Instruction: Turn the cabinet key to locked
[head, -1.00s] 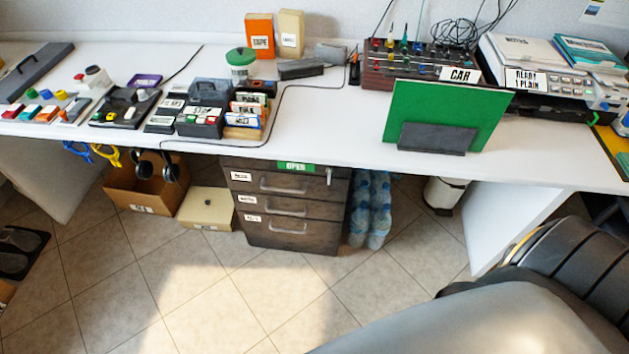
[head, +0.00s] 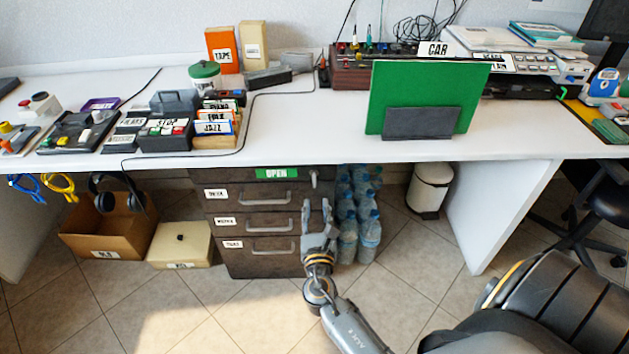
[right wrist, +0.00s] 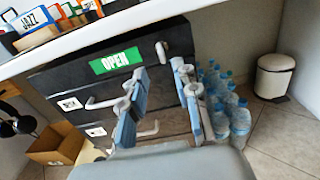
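The dark drawer cabinet (head: 240,262) stands under the desk; the right wrist view shows its front (right wrist: 60,78) close up. A green OPEN label (head: 277,173) is at its top, also clear in the right wrist view (right wrist: 115,60). The small grey key (head: 314,178) is at the upper right of the front, and shows in the right wrist view (right wrist: 161,50) just beyond the fingertips. My right gripper (head: 317,208) is open and empty, its fingers (right wrist: 158,74) apart, below the key in the head view and not touching it. My left gripper is not in view.
Water bottles (head: 368,228) stand close to the cabinet's right side, with a white bin (head: 430,190) farther right. A beige box (head: 180,248) and a cardboard box (head: 105,230) are to the left. The desk edge (head: 420,158) overhangs the cabinet. The floor in front is clear.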

